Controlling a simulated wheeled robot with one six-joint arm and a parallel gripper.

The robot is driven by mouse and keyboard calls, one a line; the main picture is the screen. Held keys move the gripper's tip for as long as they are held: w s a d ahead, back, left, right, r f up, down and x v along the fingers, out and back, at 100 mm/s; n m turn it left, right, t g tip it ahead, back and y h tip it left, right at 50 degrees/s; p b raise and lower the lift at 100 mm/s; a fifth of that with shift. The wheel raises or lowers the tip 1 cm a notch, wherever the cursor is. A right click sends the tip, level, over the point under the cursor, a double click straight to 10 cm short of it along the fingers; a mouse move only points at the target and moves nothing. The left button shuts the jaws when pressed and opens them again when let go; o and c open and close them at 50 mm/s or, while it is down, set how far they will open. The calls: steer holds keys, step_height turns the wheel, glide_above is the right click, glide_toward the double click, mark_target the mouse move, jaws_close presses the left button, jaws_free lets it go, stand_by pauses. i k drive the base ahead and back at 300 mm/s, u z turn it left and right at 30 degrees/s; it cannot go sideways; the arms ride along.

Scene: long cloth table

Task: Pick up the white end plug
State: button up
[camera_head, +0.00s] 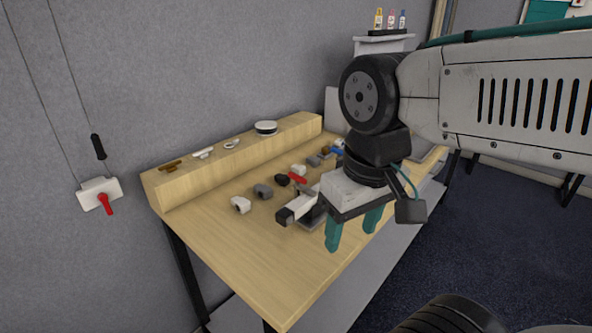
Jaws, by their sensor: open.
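A small white rounded piece with a dark opening (240,205) lies on the wooden table at the left end of a row of small parts. Another small white piece (298,170) lies farther back in the row. I cannot tell for sure which one is the white end plug. My gripper (351,236) points down in front of the table's right side, with its two teal fingers apart and nothing between them. It is to the right of both white pieces and touches neither. My gripper and arm hide part of the table.
A black-and-white device (302,207) lies between the row and my gripper. Grey (262,191), black and red (297,178) parts sit close together. A raised wooden ledge (230,165) behind holds a round tin (266,128) and small fittings. The table's front left (245,270) is clear.

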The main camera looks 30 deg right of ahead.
mark_target(301, 170)
steer(key=z, duration=0.6)
steer(key=k, duration=1)
steer(key=z, duration=1.2)
steer(key=i, duration=1.75)
steer(key=u, duration=0.8)
steer(key=i, duration=0.6)
steer(key=u, duration=0.65)
